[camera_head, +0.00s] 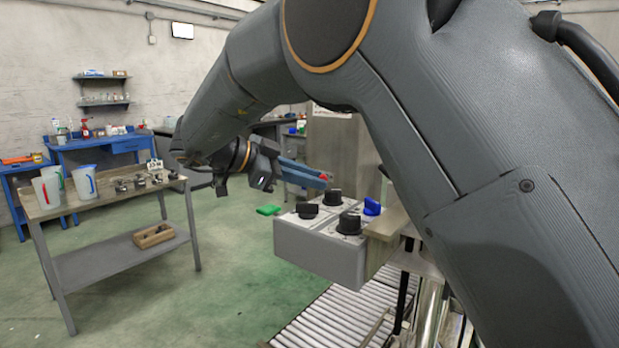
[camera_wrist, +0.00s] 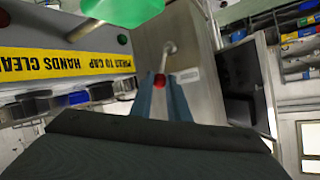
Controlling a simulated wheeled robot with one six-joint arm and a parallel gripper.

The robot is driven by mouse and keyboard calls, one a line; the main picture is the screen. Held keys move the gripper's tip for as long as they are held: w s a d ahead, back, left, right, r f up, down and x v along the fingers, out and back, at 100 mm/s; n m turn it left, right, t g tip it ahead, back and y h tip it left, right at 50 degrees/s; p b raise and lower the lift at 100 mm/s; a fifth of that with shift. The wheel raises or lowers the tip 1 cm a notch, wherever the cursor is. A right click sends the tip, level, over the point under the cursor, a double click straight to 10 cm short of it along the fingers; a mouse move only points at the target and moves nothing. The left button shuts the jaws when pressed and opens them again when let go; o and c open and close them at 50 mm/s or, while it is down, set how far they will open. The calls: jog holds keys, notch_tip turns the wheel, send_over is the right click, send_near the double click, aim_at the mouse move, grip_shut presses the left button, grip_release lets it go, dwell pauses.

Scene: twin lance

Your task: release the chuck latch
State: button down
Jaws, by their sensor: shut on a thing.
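A small lever with a red knob (camera_wrist: 160,81) is in the middle of the wrist view; its thin metal rod (camera_wrist: 166,62) runs up to a grey metal housing (camera_wrist: 195,45). I take this lever for the chuck latch, though no label on it is readable. My gripper (camera_wrist: 160,88) has its two long blue-grey fingers shut on the red knob. In the head view my gripper (camera_head: 322,180) reaches right, with a bit of red at its fingertips, in front of the grey housing (camera_head: 340,150). The rod is hidden in that view.
A grey control box (camera_head: 320,250) with black knobs and a blue knob (camera_head: 372,206) stands just below my gripper. A green piece (camera_head: 268,210) sticks out at its left. A yellow warning sign (camera_wrist: 65,62) is beside the lever. A roller conveyor (camera_head: 325,318) lies below.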

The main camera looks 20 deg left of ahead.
jog(key=shift+s+d+f+m+y, duration=0.15)
jog(key=shift+s+d+m+y, duration=0.05)
jog(key=shift+d+m+y, duration=0.4)
jog(key=shift+a, duration=0.1)
jog(key=c, duration=1.8)
grip_release()
jog(key=shift+o, duration=0.6)
jog(key=shift+f, duration=0.1)
